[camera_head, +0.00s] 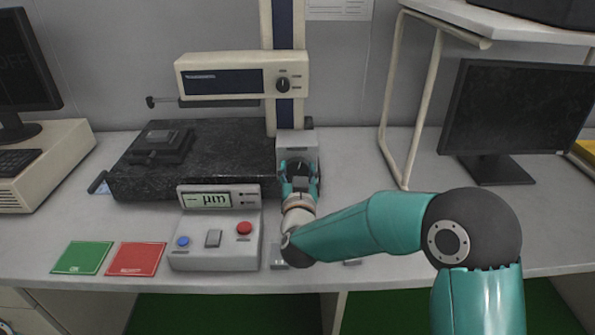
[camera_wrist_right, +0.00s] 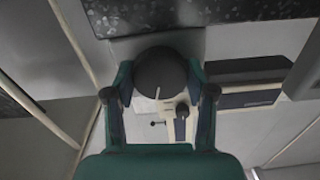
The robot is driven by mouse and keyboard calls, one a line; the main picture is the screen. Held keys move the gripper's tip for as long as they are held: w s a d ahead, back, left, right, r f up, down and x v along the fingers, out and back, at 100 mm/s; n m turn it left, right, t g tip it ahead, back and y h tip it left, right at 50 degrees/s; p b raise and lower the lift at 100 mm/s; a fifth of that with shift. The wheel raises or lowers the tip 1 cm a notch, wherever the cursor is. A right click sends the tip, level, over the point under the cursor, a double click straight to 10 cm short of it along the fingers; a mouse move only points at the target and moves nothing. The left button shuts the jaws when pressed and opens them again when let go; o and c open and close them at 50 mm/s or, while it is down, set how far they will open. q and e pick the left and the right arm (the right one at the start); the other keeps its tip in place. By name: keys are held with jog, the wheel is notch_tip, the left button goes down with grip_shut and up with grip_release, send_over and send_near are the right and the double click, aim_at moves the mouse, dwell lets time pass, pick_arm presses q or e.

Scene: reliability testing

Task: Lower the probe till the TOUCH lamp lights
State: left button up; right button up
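The thin dark probe (camera_head: 153,101) sticks out left from the beige drive unit (camera_head: 222,62), which sits on a tall column (camera_head: 283,30). A visible gap separates the probe from the dark block (camera_head: 162,138) on the granite base (camera_head: 225,140). My right gripper (camera_head: 299,175) is at the grey box at the column's foot (camera_head: 297,141). In the right wrist view a round black knob (camera_wrist_right: 162,75) with a white line sits between its fingers, which appear closed against both sides. I cannot make out a TOUCH lamp. My left gripper is not in view.
A control box (camera_head: 215,257) with a µm display (camera_head: 213,200), blue and red buttons and a grey switch stands in front. Green (camera_head: 82,258) and red (camera_head: 137,260) cards lie left of it. A monitor (camera_head: 515,110) and a shelf frame stand at right.

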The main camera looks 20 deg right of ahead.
jog(key=shift+c, duration=1.4)
jog(key=shift+f+m+b, duration=0.15)
jog(key=shift+m+b, duration=0.45)
jog(key=shift+b, duration=0.45)
jog(key=m+b, duration=1)
jog(key=b, duration=0.1)
jog(key=shift+f, duration=0.15)
jog(key=m+b, duration=0.4)
jog(key=m, duration=0.1)
jog(key=shift+f, duration=0.1)
jog(key=shift+d+m+b, duration=0.1)
jog(key=shift+m+b, duration=1.35)
jog(key=shift+m, duration=0.35)
